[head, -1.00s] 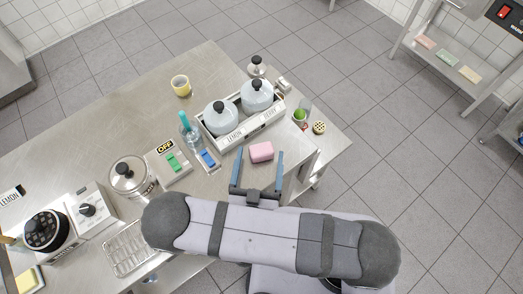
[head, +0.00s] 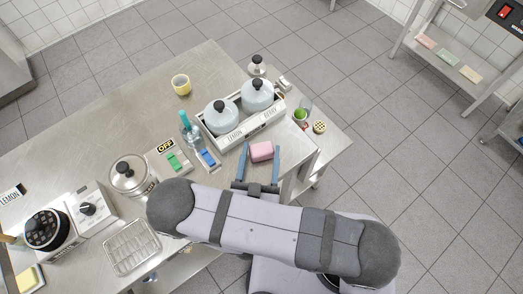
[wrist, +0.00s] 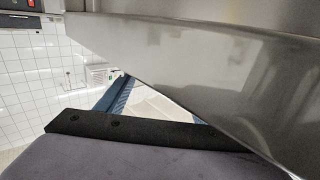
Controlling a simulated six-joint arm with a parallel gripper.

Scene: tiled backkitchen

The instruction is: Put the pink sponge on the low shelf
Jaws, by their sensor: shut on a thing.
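The pink sponge (head: 261,153) is at the front edge of the steel table, between the blue fingers of my gripper (head: 261,147) in the head view. The fingers are shut on its two sides. A blue finger (wrist: 116,95) also shows in the wrist view; the sponge is hidden there. A low shelf (head: 432,58) of a metal rack is at the upper right, away from the table. A pink, a green and a yellow flat pad lie on it in a row.
A tray (head: 240,137) with two lidded canisters stands just behind the sponge. Tiled floor (head: 370,130) lies open between table and rack.

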